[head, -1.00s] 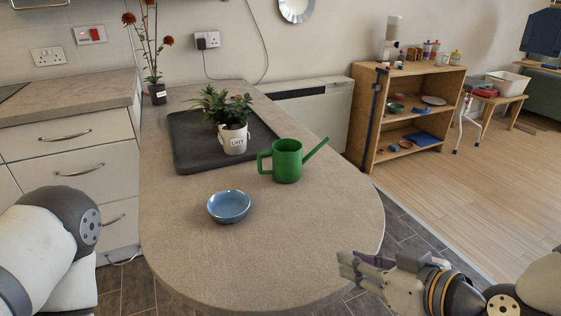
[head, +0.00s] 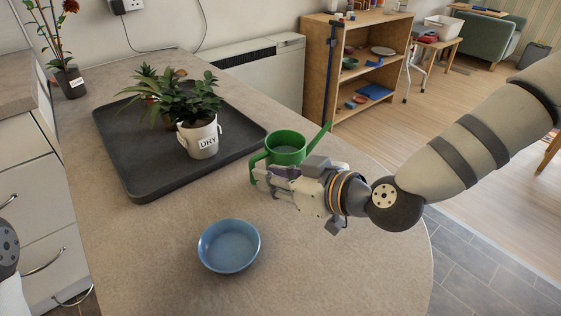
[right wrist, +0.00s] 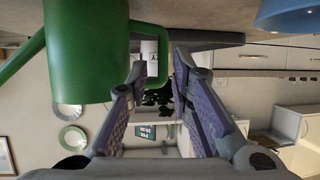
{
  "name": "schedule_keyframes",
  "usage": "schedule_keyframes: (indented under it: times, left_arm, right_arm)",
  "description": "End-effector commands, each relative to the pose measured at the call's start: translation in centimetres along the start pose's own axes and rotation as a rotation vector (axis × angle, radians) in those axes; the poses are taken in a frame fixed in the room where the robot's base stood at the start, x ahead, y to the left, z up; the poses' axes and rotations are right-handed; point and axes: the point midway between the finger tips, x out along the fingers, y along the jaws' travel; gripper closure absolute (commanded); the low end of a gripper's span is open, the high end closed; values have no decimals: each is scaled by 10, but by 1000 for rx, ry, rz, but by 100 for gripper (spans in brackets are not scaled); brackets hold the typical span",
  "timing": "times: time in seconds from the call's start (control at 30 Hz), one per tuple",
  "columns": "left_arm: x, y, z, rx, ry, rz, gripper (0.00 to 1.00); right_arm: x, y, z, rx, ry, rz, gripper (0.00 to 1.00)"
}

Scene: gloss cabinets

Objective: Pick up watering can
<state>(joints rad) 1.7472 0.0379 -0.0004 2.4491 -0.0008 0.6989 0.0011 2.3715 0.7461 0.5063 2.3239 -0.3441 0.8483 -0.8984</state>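The green watering can (head: 286,147) stands on the worktop (head: 165,240), its spout pointing right and its handle on the left. My right gripper (head: 264,180) is at the can's near side, by the handle, and hides the lower body. In the right wrist view, which is upside down, the can (right wrist: 85,50) fills the upper left. Its handle reaches between the spread fingers of my right gripper (right wrist: 158,72). The fingers are open, with gaps visible beside the handle. My left gripper is out of view; only a piece of my left arm shows at the left edge.
A blue bowl (head: 229,246) sits on the worktop in front of the can. A dark tray (head: 150,185) with potted plants, including a white labelled pot (head: 198,139), lies behind and left. The worktop's rounded right edge is beneath my right arm.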

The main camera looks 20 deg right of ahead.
Motion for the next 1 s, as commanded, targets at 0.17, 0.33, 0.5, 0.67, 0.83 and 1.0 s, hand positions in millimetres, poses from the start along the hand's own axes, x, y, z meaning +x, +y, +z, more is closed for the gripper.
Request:
schedule_keyframes:
  times: [0.17,0.33,0.5,0.67,0.83,1.0]
  left_arm:
    - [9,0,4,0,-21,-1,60]
    - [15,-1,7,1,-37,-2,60]
    - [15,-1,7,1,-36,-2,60]
    - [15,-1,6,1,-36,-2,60]
    - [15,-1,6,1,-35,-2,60]
    - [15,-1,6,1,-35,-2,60]
  right_arm:
    - [28,-3,2,1,-2,-2,79]
    - [55,-4,2,0,-1,0,79]
    - [59,-4,-2,-1,4,0,79]
    - [58,-4,-2,-1,4,0,98]
    - [58,-4,-2,-2,4,0,100]
    - [58,-3,-3,-3,6,1,100]
